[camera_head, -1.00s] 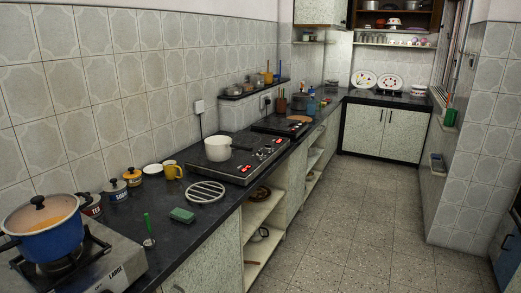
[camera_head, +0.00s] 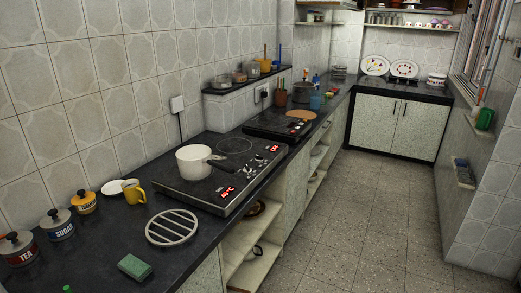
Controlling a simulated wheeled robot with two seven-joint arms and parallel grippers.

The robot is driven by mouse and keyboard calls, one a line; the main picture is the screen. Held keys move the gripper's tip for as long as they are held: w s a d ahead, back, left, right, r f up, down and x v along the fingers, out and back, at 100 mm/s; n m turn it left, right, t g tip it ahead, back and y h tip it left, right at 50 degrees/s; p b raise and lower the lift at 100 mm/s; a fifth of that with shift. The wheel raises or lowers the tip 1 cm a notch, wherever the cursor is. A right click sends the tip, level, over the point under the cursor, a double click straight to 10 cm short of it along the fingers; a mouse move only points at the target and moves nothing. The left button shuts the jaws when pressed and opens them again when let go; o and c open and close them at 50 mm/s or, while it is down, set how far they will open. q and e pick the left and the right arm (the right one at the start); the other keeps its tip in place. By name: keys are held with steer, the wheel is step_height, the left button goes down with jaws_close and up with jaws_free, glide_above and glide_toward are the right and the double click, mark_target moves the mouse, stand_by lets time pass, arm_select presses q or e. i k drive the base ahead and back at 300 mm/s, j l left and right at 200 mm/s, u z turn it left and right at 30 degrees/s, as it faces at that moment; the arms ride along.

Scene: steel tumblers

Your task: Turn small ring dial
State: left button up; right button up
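A black cooktop (camera_head: 198,202) lies on the dark counter at the middle left of the head view. Its front strip carries small round dials (camera_head: 246,175) and red lit displays (camera_head: 228,191). Which dial is the small ring dial I cannot tell at this size. A second black cooktop (camera_head: 279,127) sits farther back along the counter. Neither of my grippers shows in the view.
A round metal rack (camera_head: 172,228), a green sponge (camera_head: 134,267), a yellow mug (camera_head: 133,191) and labelled canisters (camera_head: 57,225) stand on the near counter. Open shelves (camera_head: 258,245) lie below the counter. The tiled floor (camera_head: 370,225) to the right is clear.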

mark_target(246, 171)
steer(key=i+l, duration=0.1)
steer(key=i, duration=0.45)
steer(key=i+l+z, duration=0.1)
steer(key=i, duration=0.45)
